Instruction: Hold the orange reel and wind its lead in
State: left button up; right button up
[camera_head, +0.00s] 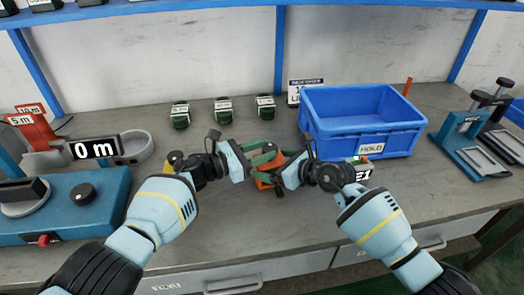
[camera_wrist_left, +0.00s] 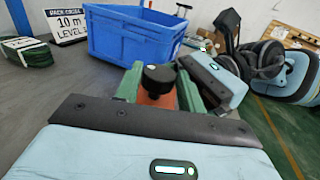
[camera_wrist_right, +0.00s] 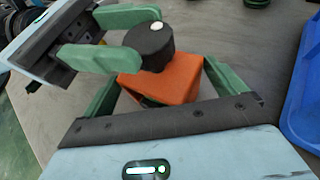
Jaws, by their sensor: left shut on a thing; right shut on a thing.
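The orange reel (camera_head: 264,184) is at the middle of the bench between my grippers. The right wrist view shows its orange body (camera_wrist_right: 168,80) and the black knob (camera_wrist_right: 150,48) with a white dot on top. My right gripper (camera_wrist_right: 160,85) is shut on the orange body, one green finger on each side. My left gripper (camera_head: 262,158) reaches in from the other side, its green fingers shut on the black knob, which also shows in the left wrist view (camera_wrist_left: 158,78). I cannot make out the lead; the grippers hide much of the reel.
A blue bin (camera_head: 358,127) labelled HOLD stands behind right. Several green coils (camera_head: 223,110) line the back. At left are a blue machine (camera_head: 75,205) and a display reading 0 m (camera_head: 96,150). Blue clamp fixtures (camera_head: 470,145) stand at right. Bare bench lies in front.

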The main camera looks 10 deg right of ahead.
pick_arm(q)
jog(key=shift+a+f, duration=0.1)
jog(key=shift+a, duration=0.05)
dwell(0.4)
jog(key=o, duration=1)
jog(key=shift+v, duration=6)
jog(key=shift+w, duration=0.1)
